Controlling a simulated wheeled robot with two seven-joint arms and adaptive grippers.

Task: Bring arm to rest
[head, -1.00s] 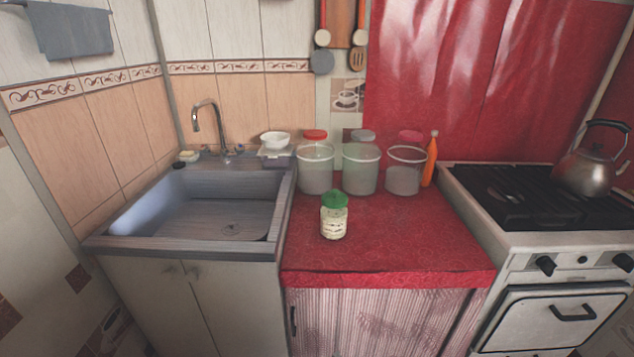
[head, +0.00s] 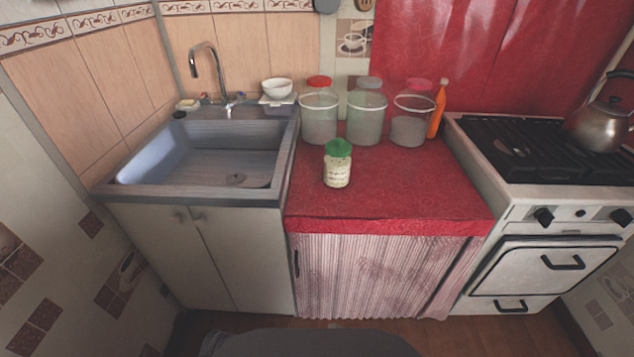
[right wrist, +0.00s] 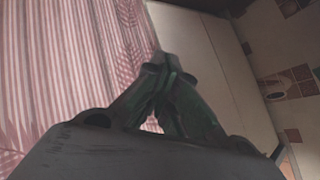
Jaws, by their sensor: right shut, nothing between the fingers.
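My right gripper (right wrist: 160,64) shows in the right wrist view, its fingers together with nothing between them. In that view it is in front of the striped curtain (right wrist: 70,70) below the counter and a pale cabinet front. It is low and away from the counter top. In the head view I cannot make out either gripper; a dark part of my own body shows at the bottom edge. My left gripper is not in view.
A green-lidded jar (head: 338,168) stands on the red counter (head: 390,190). Several lidded containers and an orange bottle (head: 437,108) stand behind it. A sink (head: 200,155) is at the left, a stove (head: 545,150) with a kettle (head: 598,125) at the right. Floor shows below.

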